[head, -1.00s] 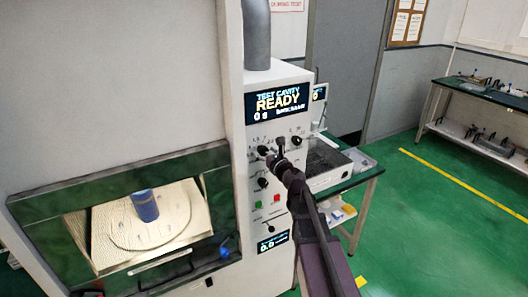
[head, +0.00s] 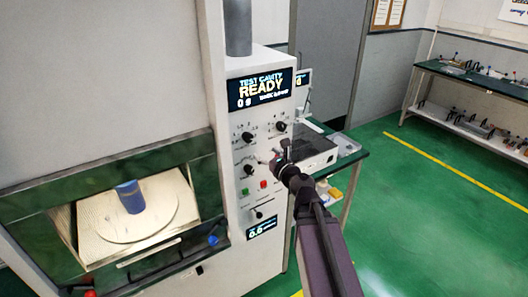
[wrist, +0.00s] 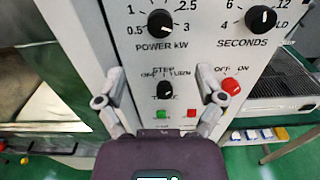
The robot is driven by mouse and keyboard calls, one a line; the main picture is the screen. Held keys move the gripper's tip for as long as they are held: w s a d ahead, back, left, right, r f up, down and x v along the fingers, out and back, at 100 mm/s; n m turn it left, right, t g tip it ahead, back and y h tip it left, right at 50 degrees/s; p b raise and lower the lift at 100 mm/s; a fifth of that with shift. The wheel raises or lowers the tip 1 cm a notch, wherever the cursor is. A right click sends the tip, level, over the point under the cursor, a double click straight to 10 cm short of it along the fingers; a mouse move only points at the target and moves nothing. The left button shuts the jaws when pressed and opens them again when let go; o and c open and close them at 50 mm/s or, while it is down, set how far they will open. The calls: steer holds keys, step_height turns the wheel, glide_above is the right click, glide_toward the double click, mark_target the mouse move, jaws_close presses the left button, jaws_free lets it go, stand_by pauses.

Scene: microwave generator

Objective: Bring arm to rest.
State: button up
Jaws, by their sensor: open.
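My gripper (head: 279,158) is in front of the control panel of the test cavity machine (head: 268,228), near the buttons and knobs. In the wrist view my gripper (wrist: 160,84) has its two fingers spread apart with nothing between them. Behind the fingers are the power knob (wrist: 160,23), the seconds knob (wrist: 261,19), a smaller step/turn knob (wrist: 165,90), a green button (wrist: 160,113) and a red button (wrist: 190,113). The fingers appear apart from the panel, though the exact gap is hard to tell. The display (head: 262,88) reads READY.
The cavity at left shows a blue cylinder (head: 130,197) on a round plate (head: 112,233). A side table (head: 352,163) with equipment stands just right of the panel. A workbench (head: 470,80) is at the far right wall. Green floor (head: 440,200) is open at right.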

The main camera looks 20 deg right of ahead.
stand_by(0.3)
steer(key=s+a+f+n+g+y+b, duration=0.1)
steer(key=s+a+f+n+g, duration=0.35)
steer(key=f+n, duration=0.4)
steer(key=s+a+f+n+g+y+b, duration=0.1)
steer(key=s+a+f+n+g, duration=0.3)
steer(key=n, duration=0.7)
steer(key=s+d+f+n+g+h+b, duration=0.1)
steer(key=s+d+f+n+g+h, duration=0.4)
steer(key=n, duration=0.8)
steer(key=s+f+g+h, duration=0.2)
steer(key=s+f+g, duration=0.1)
steer(key=s+f, duration=0.1)
steer(key=shift+s+f+g+h, duration=0.15)
steer(key=shift+s+g+h, duration=0.05)
steer(key=shift+g+h, duration=0.15)
steer(key=shift+w, duration=0.1)
